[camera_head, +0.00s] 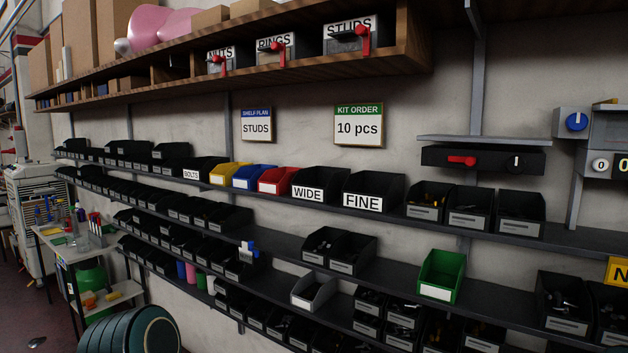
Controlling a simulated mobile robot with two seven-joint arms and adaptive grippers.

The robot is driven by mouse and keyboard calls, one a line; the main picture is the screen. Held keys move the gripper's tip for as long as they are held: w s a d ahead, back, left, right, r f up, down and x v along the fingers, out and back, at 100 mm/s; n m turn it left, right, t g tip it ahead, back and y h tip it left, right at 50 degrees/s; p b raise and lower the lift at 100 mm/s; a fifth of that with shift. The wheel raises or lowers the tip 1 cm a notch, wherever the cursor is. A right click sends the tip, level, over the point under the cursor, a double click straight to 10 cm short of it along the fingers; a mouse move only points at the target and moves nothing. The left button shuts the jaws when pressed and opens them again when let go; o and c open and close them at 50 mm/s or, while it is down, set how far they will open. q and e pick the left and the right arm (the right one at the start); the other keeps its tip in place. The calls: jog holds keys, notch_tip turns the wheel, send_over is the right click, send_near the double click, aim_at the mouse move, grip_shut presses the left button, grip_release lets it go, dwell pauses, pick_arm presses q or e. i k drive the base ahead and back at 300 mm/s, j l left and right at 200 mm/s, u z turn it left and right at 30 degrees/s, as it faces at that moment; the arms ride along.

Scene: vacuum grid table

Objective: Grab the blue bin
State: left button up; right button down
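The blue bin (245,178) sits on the upper wall shelf (390,215), in a row of bins. A yellow bin (226,174) stands directly to its left and a red bin (278,180) directly to its right. The blue bin has a pale label on its front; its inside is too small to make out. Neither of my grippers shows in the head view.
Black bins labelled BOLTS (196,168), WIDE (312,187) and FINE (370,192) share the row. A wooden shelf (120,62) with dispensers overhangs above. A green bin (441,275) stands on a lower shelf. A cluttered side table (75,250) is at left.

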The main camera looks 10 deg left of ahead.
aim_at(255, 176)
jog(key=i+j+z, duration=0.15)
jog(key=j+z, duration=0.65)
jog(key=i+j+z, duration=0.1)
jog(key=j+z, duration=0.25)
jog(key=j, duration=0.65)
jog(key=j+z, duration=0.1)
jog(key=j, duration=0.85)
jog(key=k, duration=0.05)
